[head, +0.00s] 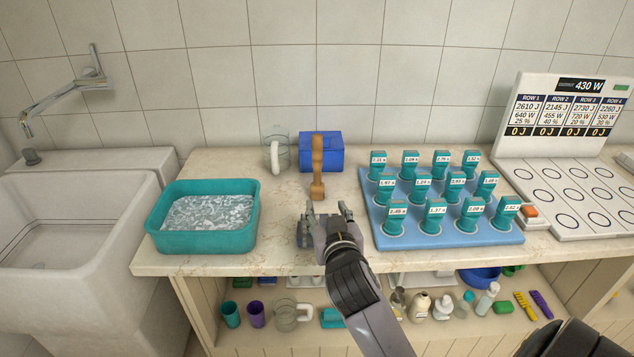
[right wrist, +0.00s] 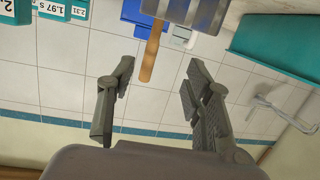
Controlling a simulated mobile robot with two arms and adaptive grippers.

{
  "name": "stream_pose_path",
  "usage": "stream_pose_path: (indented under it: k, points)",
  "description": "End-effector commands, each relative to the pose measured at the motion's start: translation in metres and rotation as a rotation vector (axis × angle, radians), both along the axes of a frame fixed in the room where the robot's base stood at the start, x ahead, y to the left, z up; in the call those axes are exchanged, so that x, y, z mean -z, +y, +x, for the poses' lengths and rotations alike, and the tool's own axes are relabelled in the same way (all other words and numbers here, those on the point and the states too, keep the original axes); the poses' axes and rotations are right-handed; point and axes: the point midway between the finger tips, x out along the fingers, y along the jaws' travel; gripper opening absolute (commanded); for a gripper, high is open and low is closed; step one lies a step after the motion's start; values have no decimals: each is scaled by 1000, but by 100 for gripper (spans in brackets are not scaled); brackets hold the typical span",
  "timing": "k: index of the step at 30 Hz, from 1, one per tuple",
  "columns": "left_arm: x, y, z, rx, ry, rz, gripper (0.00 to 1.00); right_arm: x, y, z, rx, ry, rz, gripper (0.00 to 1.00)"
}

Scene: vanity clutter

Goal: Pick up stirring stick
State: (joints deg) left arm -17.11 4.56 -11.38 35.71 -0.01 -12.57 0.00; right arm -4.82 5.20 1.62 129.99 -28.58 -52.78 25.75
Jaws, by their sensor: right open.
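The stirring stick (head: 317,165) is a brown wooden piece that looks upright on the counter, in front of a blue box (head: 321,152). In the right wrist view the stick (right wrist: 152,56) shows between the two fingers, towards the far end of the gap. My right gripper (head: 326,222) is open and empty, just in front of the stick and apart from it in the head view. The right wrist view also shows the open fingers (right wrist: 158,80). My left gripper is not in view.
A clear jug (head: 278,153) with a white handle stands left of the stick. A teal basin of water (head: 205,239) is farther left. A blue rack (head: 449,237) of several labelled teal blocks stands close on the right, with a white panel (head: 570,150) beyond.

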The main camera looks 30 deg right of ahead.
Motion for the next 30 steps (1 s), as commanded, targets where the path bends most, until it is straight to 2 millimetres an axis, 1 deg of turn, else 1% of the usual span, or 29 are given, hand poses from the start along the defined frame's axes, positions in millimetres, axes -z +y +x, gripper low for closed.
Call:
stream_pose_path:
  k: [1, 3, 6, 10, 18, 21, 24, 30]
  points:
    - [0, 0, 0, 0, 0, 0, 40, -19, -5, 9, 13, -64, -11, 46]
    - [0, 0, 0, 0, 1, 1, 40, -40, -11, 16, 26, -134, -22, 46]
    - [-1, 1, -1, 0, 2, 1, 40, -56, -17, 26, 34, -187, -34, 46]
    - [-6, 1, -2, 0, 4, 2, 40, -59, -27, 44, 35, -193, -39, 46]
    - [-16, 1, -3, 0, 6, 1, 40, -58, -54, 98, 35, -189, -38, 46]
    - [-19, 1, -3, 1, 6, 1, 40, -58, -62, 114, 34, -191, -37, 46]
    - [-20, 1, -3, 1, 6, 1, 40, -57, -67, 125, 33, -190, -36, 46]
    - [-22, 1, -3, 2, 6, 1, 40, -57, -72, 135, 34, -191, -35, 46]
